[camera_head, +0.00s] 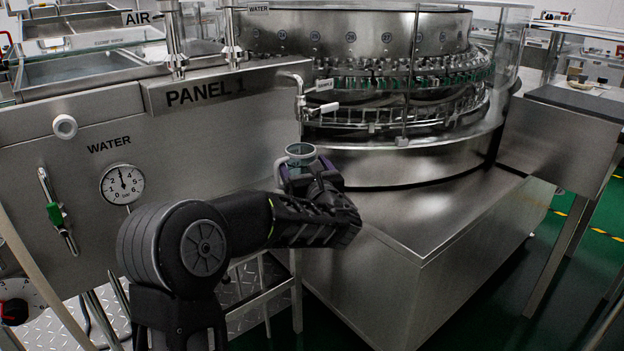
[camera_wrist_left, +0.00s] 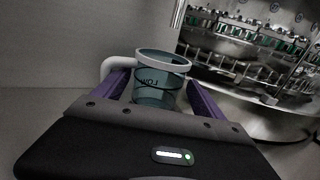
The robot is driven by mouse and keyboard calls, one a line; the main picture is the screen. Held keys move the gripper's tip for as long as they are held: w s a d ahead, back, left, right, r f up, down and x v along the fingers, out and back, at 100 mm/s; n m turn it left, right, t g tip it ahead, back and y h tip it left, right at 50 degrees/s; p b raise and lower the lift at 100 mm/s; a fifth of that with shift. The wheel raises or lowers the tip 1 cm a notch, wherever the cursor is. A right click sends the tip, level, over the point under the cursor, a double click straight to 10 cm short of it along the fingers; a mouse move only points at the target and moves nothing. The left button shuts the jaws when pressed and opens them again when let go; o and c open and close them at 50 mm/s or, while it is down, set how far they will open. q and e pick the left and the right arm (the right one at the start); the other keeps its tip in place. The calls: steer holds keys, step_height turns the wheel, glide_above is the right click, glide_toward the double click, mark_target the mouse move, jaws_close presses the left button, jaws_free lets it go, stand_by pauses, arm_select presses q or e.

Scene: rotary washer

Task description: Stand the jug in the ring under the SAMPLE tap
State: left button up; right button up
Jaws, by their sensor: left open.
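The jug (camera_head: 300,152) is a small teal see-through cup with a pale rim and a white handle. It stands about upright below a bent metal tap (camera_head: 297,82) at the right end of the panel. In the left wrist view the jug (camera_wrist_left: 160,72) shows dark lettering, with its handle to the left. My left gripper (camera_head: 312,176) is open, its purple fingers on either side of the jug; finger contact is unclear. The gripper (camera_wrist_left: 158,92) hides the jug's base. The ring is hidden, so I cannot tell whether the jug sits in it. My right gripper is out of view.
The steel panel (camera_head: 215,120) marked PANEL 1 stands close behind the gripper, with a WATER gauge (camera_head: 122,184) at left. The round washer (camera_head: 420,165) with several green-toned holders is behind right. A steel cabinet top (camera_head: 440,225) to the right is clear.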

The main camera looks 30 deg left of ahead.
arm_select(q)
steer(key=p+v, duration=0.1)
steer(key=v, duration=1)
steer(key=shift+d, duration=0.1)
stand_by(0.4)
